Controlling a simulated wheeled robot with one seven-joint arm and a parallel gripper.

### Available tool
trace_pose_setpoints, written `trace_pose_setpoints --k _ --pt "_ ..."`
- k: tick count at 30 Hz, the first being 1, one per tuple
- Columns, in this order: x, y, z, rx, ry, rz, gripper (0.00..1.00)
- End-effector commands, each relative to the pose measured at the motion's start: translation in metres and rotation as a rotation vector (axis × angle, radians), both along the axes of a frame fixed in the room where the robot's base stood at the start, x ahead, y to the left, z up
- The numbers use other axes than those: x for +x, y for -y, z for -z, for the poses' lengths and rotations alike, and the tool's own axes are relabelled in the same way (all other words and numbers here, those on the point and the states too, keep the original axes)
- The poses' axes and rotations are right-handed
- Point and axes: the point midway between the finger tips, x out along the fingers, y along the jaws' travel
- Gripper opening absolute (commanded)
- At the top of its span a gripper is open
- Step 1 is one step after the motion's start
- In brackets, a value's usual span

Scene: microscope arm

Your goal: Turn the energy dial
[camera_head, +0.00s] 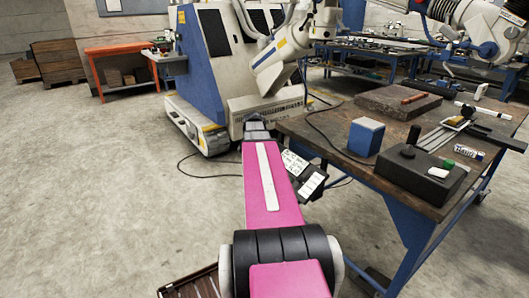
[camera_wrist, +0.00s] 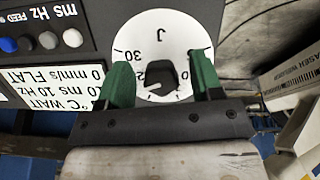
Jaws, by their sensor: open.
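The energy dial (camera_wrist: 160,28) is a white round face marked "J" and "30" in the wrist view. A dark knob (camera_wrist: 160,74) sits in its lower middle. My gripper (camera_wrist: 158,75) is open, with one green finger to the left and one to the right of the knob. There is a visible gap between each finger and the knob; I cannot tell how near the fingertips are to the dial in depth. The dial's lower edge is hidden by my gripper. In the head view the control panel (camera_head: 311,180) shows beside my arm; the dial cannot be made out there.
Buttons (camera_wrist: 50,40) and white label plates (camera_wrist: 45,85) lie left of the dial. A workbench (camera_head: 330,140) with a blue box (camera_head: 366,136) and a black control box (camera_head: 418,172) stands to the right. A large blue-grey machine (camera_head: 217,70) stands behind. Open floor lies left.

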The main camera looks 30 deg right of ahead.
Motion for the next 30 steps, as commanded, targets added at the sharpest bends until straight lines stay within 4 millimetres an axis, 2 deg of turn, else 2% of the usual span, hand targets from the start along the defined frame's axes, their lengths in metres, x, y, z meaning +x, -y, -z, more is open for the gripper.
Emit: trace_pose_setpoints --k 7,21,30 --pt "0.0 -0.004 -0.011 -0.001 0.001 0.0 0.6" --pt "0.001 -0.029 -0.081 -0.001 0.002 -0.001 0.6" --pt "0.001 -0.035 -0.101 0.0 0.0 0.0 0.6"
